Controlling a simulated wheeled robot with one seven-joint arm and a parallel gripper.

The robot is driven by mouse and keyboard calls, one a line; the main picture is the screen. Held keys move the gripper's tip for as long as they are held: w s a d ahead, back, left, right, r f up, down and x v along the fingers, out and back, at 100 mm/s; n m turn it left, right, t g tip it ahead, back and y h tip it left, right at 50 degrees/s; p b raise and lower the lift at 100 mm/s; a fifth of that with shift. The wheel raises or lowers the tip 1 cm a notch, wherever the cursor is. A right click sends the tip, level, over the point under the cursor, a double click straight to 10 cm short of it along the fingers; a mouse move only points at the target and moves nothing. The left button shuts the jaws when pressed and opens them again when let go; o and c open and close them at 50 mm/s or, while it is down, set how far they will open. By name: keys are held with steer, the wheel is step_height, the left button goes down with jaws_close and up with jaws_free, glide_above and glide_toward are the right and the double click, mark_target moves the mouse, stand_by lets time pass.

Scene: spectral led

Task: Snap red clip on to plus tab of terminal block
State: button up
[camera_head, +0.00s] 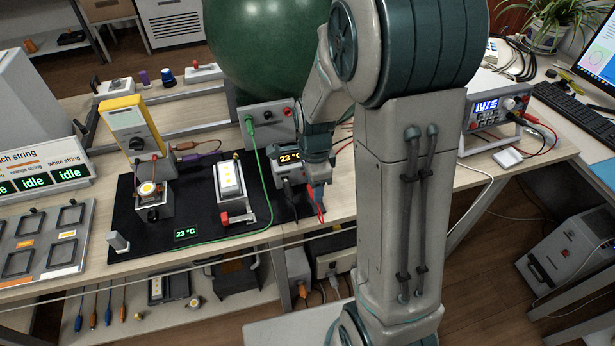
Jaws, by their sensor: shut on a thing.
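My gripper (318,184) points down near the right end of the black mat (200,212), close to the table's front edge. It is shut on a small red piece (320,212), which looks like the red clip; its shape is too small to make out. The arm and gripper hide part of it. A white block with yellow spots (229,180) lies on the mat to the left, with a red lever-like part (238,217) at its near end. I cannot tell which part is the terminal block or its plus tab. The red piece is apart from the white block.
A green cable (268,190) runs from a grey box (268,124) across the mat. A power supply (492,108) stands right.

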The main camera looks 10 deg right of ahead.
steer(key=shift+s, duration=0.1)
steer(key=shift+s, duration=0.4)
steer(key=shift+w, duration=0.1)
stand_by(1.6)
steer(key=shift+w, duration=0.4)
steer(key=shift+s, duration=0.15)
steer(key=shift+s, duration=0.35)
steer(key=shift+p, duration=0.3)
stand_by(0.7)
